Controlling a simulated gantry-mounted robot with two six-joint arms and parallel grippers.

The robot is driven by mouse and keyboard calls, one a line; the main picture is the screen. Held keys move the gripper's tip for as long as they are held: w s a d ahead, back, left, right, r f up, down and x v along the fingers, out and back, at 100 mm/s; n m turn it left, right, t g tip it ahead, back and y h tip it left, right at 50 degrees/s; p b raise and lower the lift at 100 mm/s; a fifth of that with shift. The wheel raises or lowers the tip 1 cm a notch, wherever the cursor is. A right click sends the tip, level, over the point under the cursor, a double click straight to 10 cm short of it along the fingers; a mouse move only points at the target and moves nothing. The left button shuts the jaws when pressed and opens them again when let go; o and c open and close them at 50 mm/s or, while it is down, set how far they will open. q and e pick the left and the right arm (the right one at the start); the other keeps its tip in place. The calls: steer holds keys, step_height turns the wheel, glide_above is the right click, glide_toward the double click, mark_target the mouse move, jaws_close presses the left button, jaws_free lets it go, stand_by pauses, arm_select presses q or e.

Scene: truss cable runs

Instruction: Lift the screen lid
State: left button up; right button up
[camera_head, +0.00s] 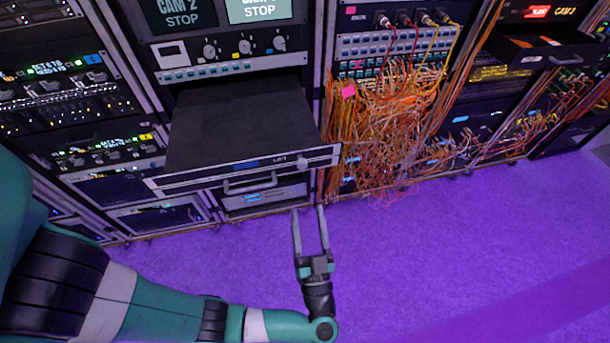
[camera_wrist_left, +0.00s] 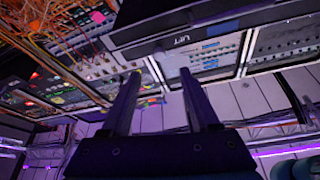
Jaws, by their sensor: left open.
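The screen lid (camera_head: 240,124) is a flat dark panel lying closed on a drawer that is pulled out of the middle rack. The drawer's silver front edge (camera_head: 245,168) carries a small blue display and the lettering "LIFT". My left gripper (camera_head: 310,212) is open and empty, in front of and below the right part of this edge, apart from it. In the left wrist view, my left gripper (camera_wrist_left: 158,78) shows two spread fingers with nothing between them, and the drawer front (camera_wrist_left: 190,38) is beyond them. My right gripper is not in view.
A tangle of orange cables (camera_head: 395,120) hangs from the patch panel right of the drawer. A rack of lit units (camera_head: 75,105) stands on the left. An open drawer (camera_head: 545,50) is at the upper right. The purple floor (camera_head: 450,240) in front is clear.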

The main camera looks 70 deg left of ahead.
mark_target(303, 168)
arm_select(q)
steer(key=x, duration=1.1)
steer(key=shift+w+a+r, duration=0.2)
jaws_close()
stand_by(1.0)
